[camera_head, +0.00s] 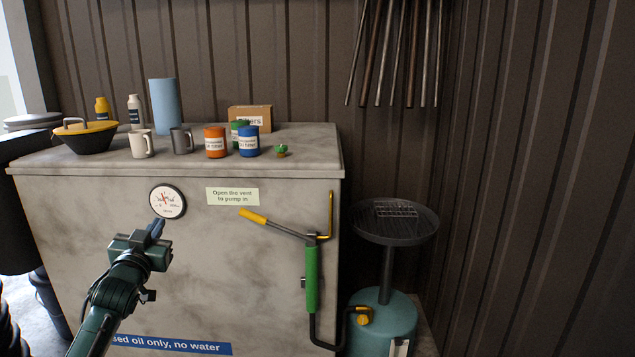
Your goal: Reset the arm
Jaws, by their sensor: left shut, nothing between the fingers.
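My left gripper (155,228) is shut and empty. It is in front of the grey cabinet's front face, just below the round dial gauge (167,201). My left arm comes up from the lower left. My right gripper does not show in this view. A pump handle with a yellow grip (253,216) stands out to the left from a green upright cylinder (311,278) at the cabinet's right side. My left gripper is apart from it, to its left.
The grey cabinet (100,215) carries mugs, several cans, a black bowl with a yellow lid (86,128), a blue cylinder (164,106) and a cardboard box (252,115). A black drain pan (385,232) on a teal tank (385,320) stands at the right. Metal rods hang above.

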